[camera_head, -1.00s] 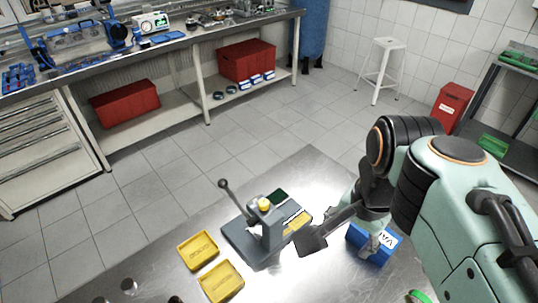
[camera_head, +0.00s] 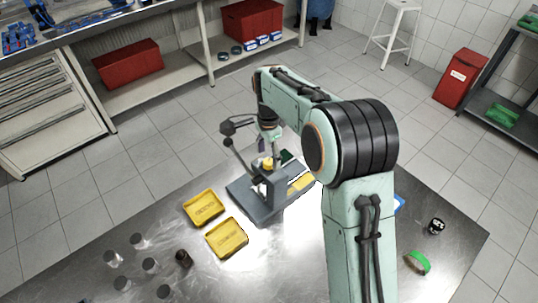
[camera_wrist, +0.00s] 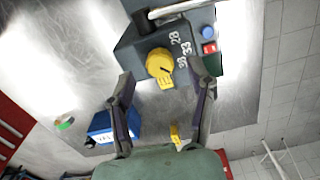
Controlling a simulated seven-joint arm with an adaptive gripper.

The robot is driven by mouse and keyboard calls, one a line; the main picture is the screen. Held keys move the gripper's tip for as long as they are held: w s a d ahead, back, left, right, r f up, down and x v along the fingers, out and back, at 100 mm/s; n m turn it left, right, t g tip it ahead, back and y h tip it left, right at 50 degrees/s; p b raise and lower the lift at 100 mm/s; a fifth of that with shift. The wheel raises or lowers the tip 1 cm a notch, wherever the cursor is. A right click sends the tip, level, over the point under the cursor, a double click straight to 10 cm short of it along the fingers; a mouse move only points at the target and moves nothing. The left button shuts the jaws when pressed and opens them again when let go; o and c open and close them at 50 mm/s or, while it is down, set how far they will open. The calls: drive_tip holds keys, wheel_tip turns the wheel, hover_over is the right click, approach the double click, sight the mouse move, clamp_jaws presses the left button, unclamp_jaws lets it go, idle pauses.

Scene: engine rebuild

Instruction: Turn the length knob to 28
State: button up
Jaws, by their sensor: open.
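The length knob (camera_wrist: 160,64) is a yellow dial on the grey bench device (camera_head: 262,205), with white marks 28, 33 and 38 beside it in the wrist view. A dark line on the knob points to the lower right, roughly on the 38 side; its exact setting is hard to read. In the head view a yellow part, likely the knob (camera_head: 268,163), shows on top of the device. My gripper (camera_wrist: 160,76) is open and empty, its two fingers on either side of the knob in the picture. I cannot tell whether they touch it.
A blue button (camera_wrist: 207,32) and a red button sit on the device near the knob. A lever (camera_head: 232,150) rises from the device. A blue box (camera_wrist: 112,128) and a green ring (camera_head: 418,262) lie at right.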

drive_tip(key=shift+f, duration=0.95)
clamp_jaws()
